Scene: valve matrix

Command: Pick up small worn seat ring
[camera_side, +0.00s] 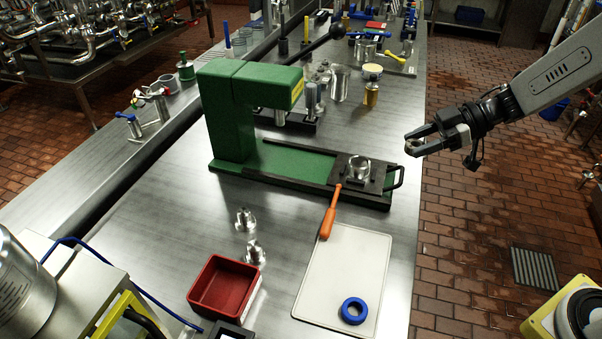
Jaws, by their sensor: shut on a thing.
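My gripper (410,143) is at the right, in the air near the table's right edge, to the right of and above the end of the green press. Its dark jaws point left and are shut on a small brownish thing at the tips, which looks like the small worn seat ring (413,146). The jaws hide part of it, so its full shape is hard to make out.
The green press (228,110) has a black slide holding a metal cup (357,171).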

